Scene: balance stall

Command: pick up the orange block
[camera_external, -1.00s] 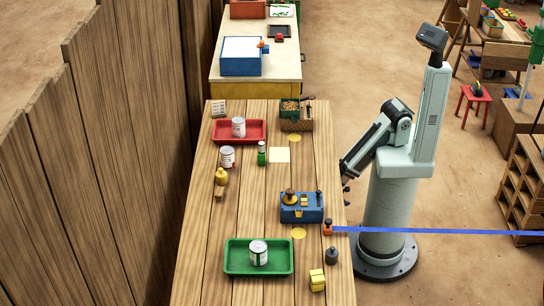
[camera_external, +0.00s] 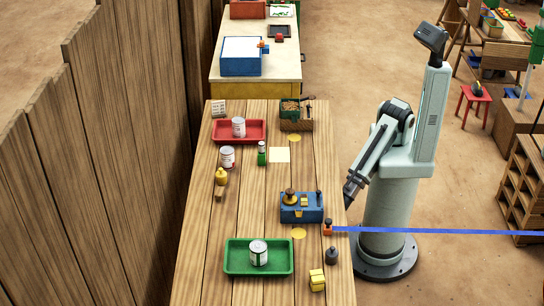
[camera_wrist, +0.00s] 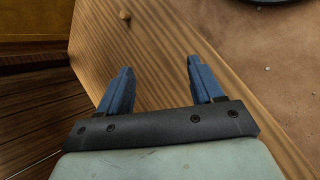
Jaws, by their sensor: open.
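A small orange block-like piece (camera_external: 328,228) with a dark top sits at the right edge of the plank table in the external view, beside the blue ribbon's end. Another small orange piece (camera_external: 263,43) is at the blue-and-white box on the far table. I cannot tell for certain which is the orange block. My gripper (camera_external: 349,194) is by the table's right edge, beyond the nearer orange piece and apart from it. In the wrist view my gripper (camera_wrist: 160,78) is open, with nothing between its two blue fingers. No orange piece shows there.
The plank table (camera_external: 215,205) holds a green tray (camera_external: 228,262), a red tray (camera_external: 255,132), cans, a blue box (camera_external: 302,214), a dark weight (camera_external: 332,256) and a yellow block (camera_external: 317,280). A blue ribbon (camera_external: 440,231) stretches right from the table edge.

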